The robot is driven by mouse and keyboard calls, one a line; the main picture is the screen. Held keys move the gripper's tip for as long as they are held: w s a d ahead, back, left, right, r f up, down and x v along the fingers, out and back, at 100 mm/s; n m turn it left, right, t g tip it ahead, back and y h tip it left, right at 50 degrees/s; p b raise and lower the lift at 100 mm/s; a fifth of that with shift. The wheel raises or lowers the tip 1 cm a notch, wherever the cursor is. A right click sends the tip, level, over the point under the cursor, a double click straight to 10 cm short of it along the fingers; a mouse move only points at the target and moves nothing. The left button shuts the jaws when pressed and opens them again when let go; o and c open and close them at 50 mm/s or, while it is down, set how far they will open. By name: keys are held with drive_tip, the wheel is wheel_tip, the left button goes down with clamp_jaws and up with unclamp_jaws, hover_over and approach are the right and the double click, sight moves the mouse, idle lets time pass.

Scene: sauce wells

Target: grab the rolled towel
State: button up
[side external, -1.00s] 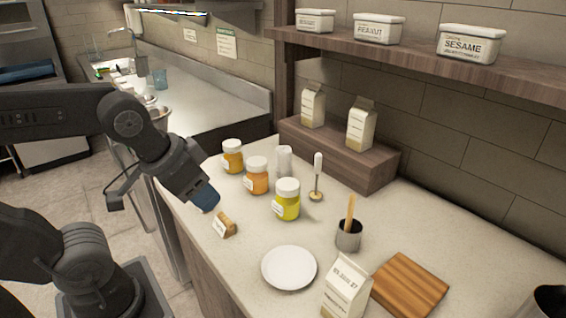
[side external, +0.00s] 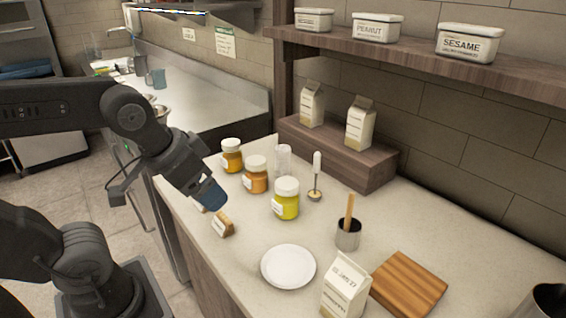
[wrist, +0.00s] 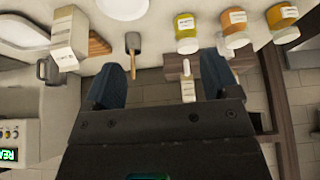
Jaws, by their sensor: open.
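I cannot make out a rolled towel for certain in either current view. A blue, cloth-like thing (side external: 28,71) lies far off at the left, too small to tell what it is.
The counter (side external: 400,230) holds the yellow jar (side external: 286,199), two orange jars, a white plate (side external: 288,266), a metal cup (side external: 348,236), a carton (side external: 345,287) and a wooden board (side external: 409,283). Two cartons stand on a wooden riser (side external: 340,157) at the back.

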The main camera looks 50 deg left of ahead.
drive_tip(key=w+a+r+n+g+y, duration=0.1)
drive_tip(key=w+a+r+n, duration=0.25)
drive_tip(key=w, duration=0.45)
drive_tip(key=n+g+y, duration=0.2)
drive_tip(key=n+g, duration=0.2)
drive_tip(key=n, duration=0.8)
hover_over(283, 147)
drive_tip(key=d, duration=0.3)
wheel_tip(283, 147, down, 5)
drive_tip(key=x, duration=0.8)
drive_tip(key=shift+s+a+f, duration=0.1)
drive_tip(key=shift+s+a, duration=0.1)
drive_tip(key=shift+s, duration=0.1)
drive_tip(key=shift+d+x, duration=0.2)
drive_tip(key=shift+x, duration=2.65)
drive_tip(key=shift+c, duration=0.5)
drive_tip(key=c, duration=0.9)
